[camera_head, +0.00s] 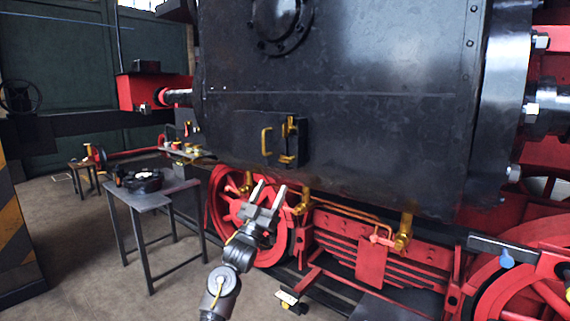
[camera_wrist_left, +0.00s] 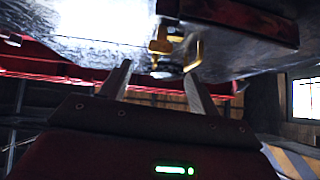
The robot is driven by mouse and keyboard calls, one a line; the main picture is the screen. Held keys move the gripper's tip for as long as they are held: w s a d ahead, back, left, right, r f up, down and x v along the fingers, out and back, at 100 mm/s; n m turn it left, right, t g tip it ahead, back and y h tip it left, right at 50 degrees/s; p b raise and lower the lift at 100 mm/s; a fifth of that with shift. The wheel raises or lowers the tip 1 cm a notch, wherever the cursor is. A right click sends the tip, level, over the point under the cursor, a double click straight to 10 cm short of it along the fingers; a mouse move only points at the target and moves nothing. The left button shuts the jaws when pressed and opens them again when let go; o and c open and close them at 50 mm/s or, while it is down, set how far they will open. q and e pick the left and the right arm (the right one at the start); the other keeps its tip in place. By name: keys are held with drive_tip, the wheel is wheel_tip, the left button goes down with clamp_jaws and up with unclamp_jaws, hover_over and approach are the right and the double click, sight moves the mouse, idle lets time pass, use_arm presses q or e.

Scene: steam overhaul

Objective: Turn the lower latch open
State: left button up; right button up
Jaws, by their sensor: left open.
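The lower latch (camera_head: 287,158) is a small brass piece at the bottom right of a dark hatch door (camera_head: 250,142) on the black tank side. My left gripper (camera_head: 270,186) is open and empty, below the door and apart from the lower latch, fingers pointing up. In the left wrist view, brass parts (camera_wrist_left: 160,44) show beyond the open fingers (camera_wrist_left: 157,72); I cannot tell which part is which. My right gripper is not in view.
Red wheels (camera_head: 225,205) and brass pipes (camera_head: 350,212) lie below the tank (camera_head: 370,130). A grey table (camera_head: 150,200) with dark parts on it stands at left, with a small stool (camera_head: 80,165) behind. Open floor (camera_head: 95,265) lies at front left.

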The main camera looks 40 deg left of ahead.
sight(285, 159)
use_arm(q)
drive_tip(key=p+x, duration=0.4)
drive_tip(key=x, duration=0.6)
drive_tip(key=shift+s+r, duration=0.1)
drive_tip(key=shift+s, duration=0.05)
drive_tip(key=shift+w+a+r+p, duration=0.1)
drive_tip(key=shift+w+r+p, duration=0.2)
drive_tip(key=shift+w+p, duration=0.15)
drive_tip(key=shift+c, duration=0.4)
